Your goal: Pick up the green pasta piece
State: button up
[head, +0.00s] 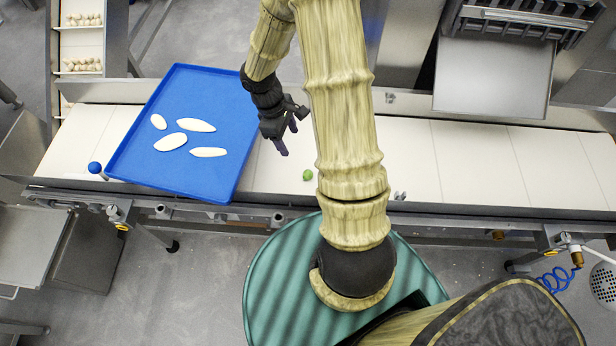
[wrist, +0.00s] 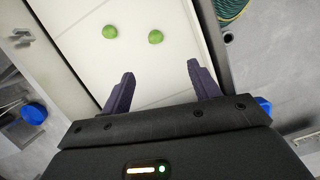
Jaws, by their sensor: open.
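A small round green pasta piece (head: 308,175) lies on the white conveyor belt in the head view, to the right of the blue tray and close to the belt's near edge. The wrist view shows two green pieces on the belt, a left one (wrist: 110,31) and a right one (wrist: 155,37). The second is not visible in the head view; my arm covers part of the belt there. My gripper (head: 289,133) is above the belt, up and left of the visible green piece. In the wrist view my gripper (wrist: 161,70) is open and empty, with both green pieces beyond its fingertips.
A blue tray (head: 200,100) with several pale flat oval pieces (head: 196,125) lies across the belt at left. A blue ball (head: 95,167) is beside its lower-left corner. The belt (head: 470,165) is clear at right. A metal rail runs along the near edge.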

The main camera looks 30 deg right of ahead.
jog(key=shift+w+d+f, duration=0.15)
jog(key=shift+w+f, duration=0.05)
jog(key=shift+f, duration=0.25)
jog(key=b, duration=0.1)
send_over(307, 173)
jog(key=a, duration=0.2)
jog(key=f, duration=1.1)
jog(key=shift+w+d+f, duration=0.2)
jog(key=shift+w+f, duration=0.15)
jog(key=shift+w, duration=0.05)
jog(key=shift+w+d+x, duration=0.1)
jog(key=shift+x, duration=1.25)
jog(key=shift+w+d+x, duration=0.1)
jog(key=shift+d+x, duration=0.05)
jog(key=shift+x, duration=1.15)
